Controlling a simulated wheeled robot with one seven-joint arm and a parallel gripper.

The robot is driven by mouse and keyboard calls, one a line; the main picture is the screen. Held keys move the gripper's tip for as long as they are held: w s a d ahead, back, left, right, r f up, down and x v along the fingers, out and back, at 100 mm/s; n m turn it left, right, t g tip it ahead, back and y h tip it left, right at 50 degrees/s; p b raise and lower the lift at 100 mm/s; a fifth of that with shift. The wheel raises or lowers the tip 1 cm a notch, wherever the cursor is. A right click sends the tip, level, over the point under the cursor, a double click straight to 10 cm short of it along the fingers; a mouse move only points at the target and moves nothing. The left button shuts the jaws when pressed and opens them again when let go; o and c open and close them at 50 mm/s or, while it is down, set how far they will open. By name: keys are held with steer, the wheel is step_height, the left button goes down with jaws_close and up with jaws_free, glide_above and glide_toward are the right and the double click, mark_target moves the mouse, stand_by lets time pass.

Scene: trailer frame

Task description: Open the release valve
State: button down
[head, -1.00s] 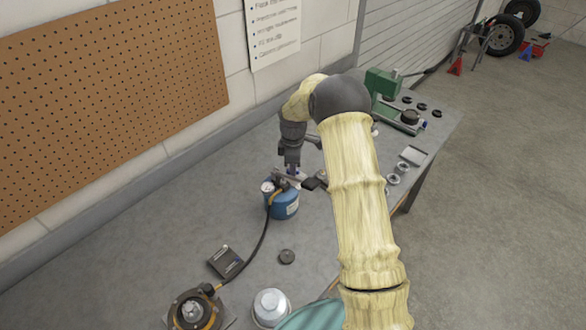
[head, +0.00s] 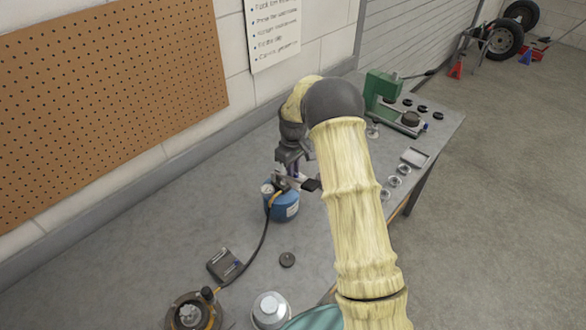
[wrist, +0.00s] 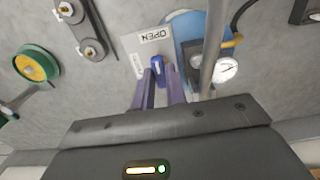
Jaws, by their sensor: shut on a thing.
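The blue tank (head: 286,208) stands upright on the workbench in the head view, and part of it shows at the top of the wrist view (wrist: 187,28). A round white gauge (wrist: 227,69) and a metal pipe are at its top. A small blue valve handle (wrist: 157,62) lies between the purple fingers of my gripper (wrist: 160,78), which is shut on it. A pale plate marked OPEN (wrist: 150,38) is just beyond the handle. In the head view my gripper (head: 291,172) is just above the tank's top, and the handle cannot be made out there.
A black hose (head: 262,240) runs from the tank to a round device (head: 192,312) at the front. A green press (head: 383,90) stands at the back right.

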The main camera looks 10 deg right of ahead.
steer(key=shift+w+r, duration=0.1)
steer(key=shift+r, duration=0.05)
steer(key=c, duration=1.4)
jaws_free()
steer(key=shift+c, duration=0.2)
step_height(320, 180, up, 17)
steer(key=b, duration=0.2)
steer(key=shift+r+b, duration=0.15)
steer(key=shift+b, duration=0.2)
steer(key=s+f+m+t, duration=0.1)
steer(key=s+f+m, duration=0.2)
steer(key=s, duration=1.2)
steer(key=s+d+f+m+t, duration=0.1)
steer(key=s+f+m, duration=0.3)
steer(key=s, duration=1)
steer(key=shift+s+f+t, duration=0.3)
steer(key=shift+s+f, duration=0.05)
steer(key=shift+f, duration=0.2)
